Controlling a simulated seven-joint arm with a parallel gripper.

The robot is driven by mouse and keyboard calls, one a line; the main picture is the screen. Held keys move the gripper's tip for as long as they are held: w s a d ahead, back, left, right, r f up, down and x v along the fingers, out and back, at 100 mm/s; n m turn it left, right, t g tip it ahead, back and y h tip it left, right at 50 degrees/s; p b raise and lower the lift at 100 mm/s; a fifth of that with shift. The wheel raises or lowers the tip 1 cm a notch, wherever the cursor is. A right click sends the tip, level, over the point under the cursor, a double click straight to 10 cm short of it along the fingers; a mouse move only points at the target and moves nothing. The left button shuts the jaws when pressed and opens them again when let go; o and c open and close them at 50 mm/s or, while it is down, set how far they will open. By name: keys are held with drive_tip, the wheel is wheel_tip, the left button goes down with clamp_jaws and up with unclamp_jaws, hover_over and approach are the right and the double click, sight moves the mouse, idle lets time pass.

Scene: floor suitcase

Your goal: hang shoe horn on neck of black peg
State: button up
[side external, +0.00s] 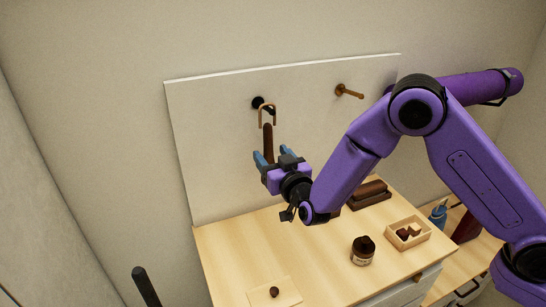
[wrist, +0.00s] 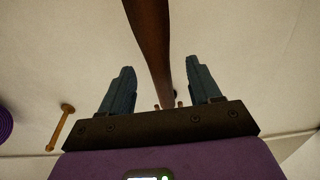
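The shoe horn (side external: 268,143) has a dark brown body with a pale loop at its top and hangs upright in front of the white board. Its loop is at the black peg (side external: 257,102) and appears to pass over the peg's neck; the exact contact is too small to tell. My gripper (side external: 272,155) is open, with blue fingers spread on either side of the lower shoe horn. In the wrist view the brown body (wrist: 150,45) runs between my open fingers (wrist: 160,82), with visible gaps on both sides.
A brass-coloured peg (side external: 349,91) sticks out of the board (side external: 215,130) to the right. Below, the wooden cabinet top (side external: 235,250) carries a jar (side external: 363,251), a small box (side external: 425,239), a brown brush-like block (side external: 371,194) and a cloth with a dark knob (side external: 274,292).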

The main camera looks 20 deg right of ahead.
drive_tip(key=shift+s, duration=0.1)
drive_tip(key=s, duration=1.7)
drive_tip(key=shift+s, duration=0.15)
drive_tip(key=s+f+n+g+y, duration=0.2)
drive_tip(key=s+n+g+y, duration=0.45)
drive_tip(key=s+g, duration=0.5)
drive_tip(key=s+d+r+n+g+h, duration=0.1)
drive_tip(key=s+d+n+g+h, duration=0.2)
drive_tip(key=s+d, duration=0.3)
drive_tip(key=s+d+r+n+g+h, duration=0.2)
drive_tip(key=s+d, duration=0.5)
drive_tip(key=d, duration=0.9)
drive_tip(key=shift+s+d+r+n+g+h, duration=0.2)
drive_tip(key=shift+d+r+n+g+h, duration=0.15)
drive_tip(key=shift+n+g+h, duration=0.25)
